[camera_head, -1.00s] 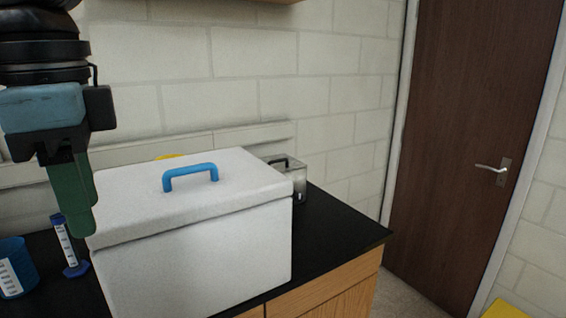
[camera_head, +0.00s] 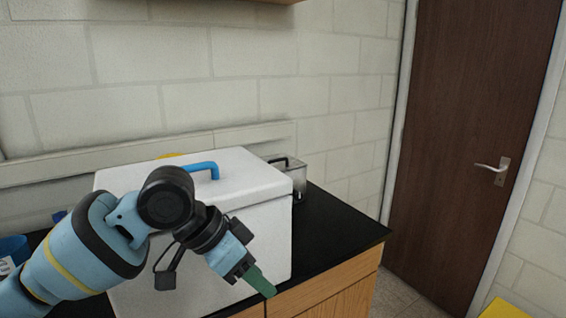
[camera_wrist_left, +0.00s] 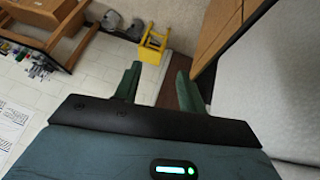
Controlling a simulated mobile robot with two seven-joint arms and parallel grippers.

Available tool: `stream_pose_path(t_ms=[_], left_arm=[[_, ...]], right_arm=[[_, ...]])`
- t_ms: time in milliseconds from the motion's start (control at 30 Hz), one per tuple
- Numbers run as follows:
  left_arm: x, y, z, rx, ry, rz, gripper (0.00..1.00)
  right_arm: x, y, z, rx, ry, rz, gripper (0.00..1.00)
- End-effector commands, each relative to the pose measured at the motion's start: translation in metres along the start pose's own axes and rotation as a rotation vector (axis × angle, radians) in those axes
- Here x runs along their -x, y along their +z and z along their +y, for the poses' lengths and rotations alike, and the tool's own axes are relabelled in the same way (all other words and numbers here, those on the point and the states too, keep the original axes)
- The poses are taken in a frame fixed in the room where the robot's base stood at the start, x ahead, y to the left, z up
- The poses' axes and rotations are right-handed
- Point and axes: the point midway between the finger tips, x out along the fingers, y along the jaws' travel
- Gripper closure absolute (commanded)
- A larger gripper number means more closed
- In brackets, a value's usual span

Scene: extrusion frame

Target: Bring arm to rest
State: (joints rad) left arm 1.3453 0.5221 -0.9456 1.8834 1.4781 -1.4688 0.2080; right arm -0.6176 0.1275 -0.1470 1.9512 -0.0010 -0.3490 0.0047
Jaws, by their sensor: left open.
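My left arm (camera_head: 85,250) comes in from the lower left, bent at the wrist, in front of the white box. My left gripper (camera_head: 266,285) points down and to the right, low in front of the box's front face. In the left wrist view, its two green fingers (camera_wrist_left: 157,85) stand apart with nothing between them. The jaws are open and empty. My right gripper is not in view.
The white lidded box (camera_head: 265,175) with a blue handle (camera_head: 207,170) stands on the black counter (camera_head: 345,232). A metal container (camera_head: 291,172) stands behind it. A brown door (camera_head: 465,130) is at right. The wrist view shows a yellow stool (camera_wrist_left: 152,45) on the floor.

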Motion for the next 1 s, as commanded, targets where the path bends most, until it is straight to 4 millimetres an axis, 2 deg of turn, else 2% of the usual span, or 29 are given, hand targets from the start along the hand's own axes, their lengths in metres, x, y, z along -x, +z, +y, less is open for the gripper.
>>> stream_pose_path(t_ms=[33, 267, 367, 567, 767, 867, 1000], left_arm=[[-0.019, 0.003, -0.001, 0.021, 0.02, 0.039, 0.59], [-0.081, 0.014, -0.015, 0.117, 0.036, 0.236, 0.59], [-0.105, 0.025, -0.021, 0.169, 0.026, 0.314, 0.59], [-0.149, 0.059, -0.035, 0.286, -0.029, 0.446, 0.59], [-0.187, 0.113, -0.045, 0.405, -0.13, 0.535, 0.59], [-0.203, 0.148, -0.048, 0.46, -0.197, 0.56, 0.59], [-0.222, 0.204, -0.046, 0.525, -0.303, 0.57, 0.59]], right_arm=[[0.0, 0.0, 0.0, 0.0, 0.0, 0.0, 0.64], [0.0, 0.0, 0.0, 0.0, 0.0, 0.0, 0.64], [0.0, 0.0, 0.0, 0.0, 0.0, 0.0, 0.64], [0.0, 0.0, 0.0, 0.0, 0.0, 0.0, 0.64], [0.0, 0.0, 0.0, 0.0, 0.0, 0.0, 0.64], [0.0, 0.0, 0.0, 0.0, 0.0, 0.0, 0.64], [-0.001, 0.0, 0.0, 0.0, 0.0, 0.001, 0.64]])
